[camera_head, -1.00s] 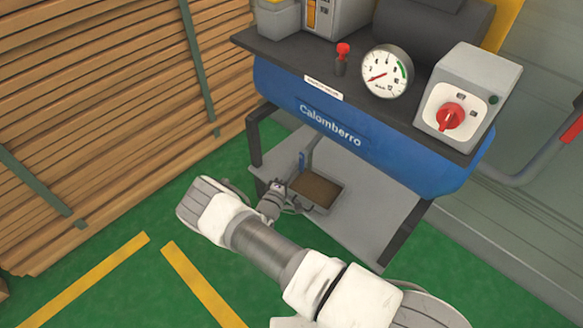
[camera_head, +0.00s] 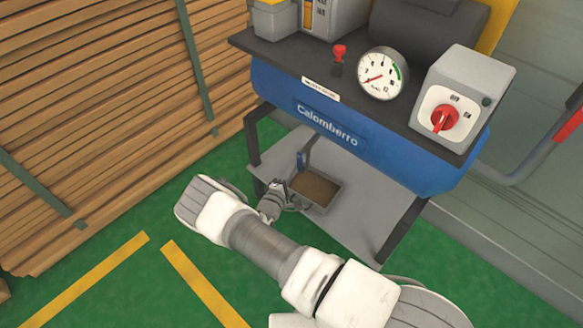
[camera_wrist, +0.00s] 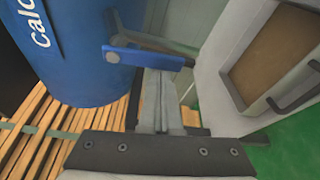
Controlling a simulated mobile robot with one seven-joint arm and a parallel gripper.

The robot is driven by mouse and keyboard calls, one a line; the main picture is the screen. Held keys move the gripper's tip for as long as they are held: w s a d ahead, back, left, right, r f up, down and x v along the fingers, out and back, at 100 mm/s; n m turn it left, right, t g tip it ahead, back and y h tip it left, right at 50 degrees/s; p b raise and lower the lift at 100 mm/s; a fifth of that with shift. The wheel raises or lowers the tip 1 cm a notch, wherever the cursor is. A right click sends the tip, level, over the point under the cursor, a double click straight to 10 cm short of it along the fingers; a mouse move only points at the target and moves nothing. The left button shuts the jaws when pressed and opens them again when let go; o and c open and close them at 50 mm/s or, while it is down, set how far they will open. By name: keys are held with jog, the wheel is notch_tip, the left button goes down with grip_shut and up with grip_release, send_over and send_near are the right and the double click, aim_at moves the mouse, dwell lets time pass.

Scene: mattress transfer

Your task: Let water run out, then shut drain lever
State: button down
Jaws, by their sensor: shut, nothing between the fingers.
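In the wrist view the lever (camera_wrist: 148,58) lies crosswise just beyond the fingertips of my gripper (camera_wrist: 158,76). I cannot tell whether they touch. My gripper (camera_head: 286,194) is shut and empty, low beside the tray. A grey tray (camera_head: 323,208) with brown contents stands below the lever; its rim (camera_wrist: 232,112) also shows in the wrist view. No running water can be made out.
The tray sits on a grey lower shelf (camera_head: 368,212) between dark legs. Above are a gauge (camera_head: 382,75) with its needle low, a red valve knob (camera_head: 339,52) and a red rotary switch (camera_head: 444,119). Stacked planks (camera_head: 110,120) stand left. Green floor is free in front.

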jog(key=n+p, duration=0.1)
jog(key=s+d+n+g+p, duration=0.1)
jog(key=n+p, duration=0.1)
jog(key=shift+s+d+r+n+g, duration=0.25)
jog(key=shift+s+d+n+g, duration=0.05)
jog(key=shift+s+d+n, duration=0.1)
jog(key=shift+s+d+r+n+g+h+p, duration=0.3)
jog(key=shift+s+d+r+n+g+p, duration=0.2)
jog(key=shift+n, duration=0.6)
jog(key=shift+s+d+r+n+g+h+p, duration=0.35)
jog(key=shift+r+n+g+p, duration=0.25)
jog(key=shift+n, duration=0.5)
jog(key=shift+s+d+r+n+g+h+p, duration=0.25)
jog(key=shift+s+d+r+n+g+p, duration=0.25)
jog(key=shift+n, duration=0.6)
jog(key=shift+r, duration=0.25)
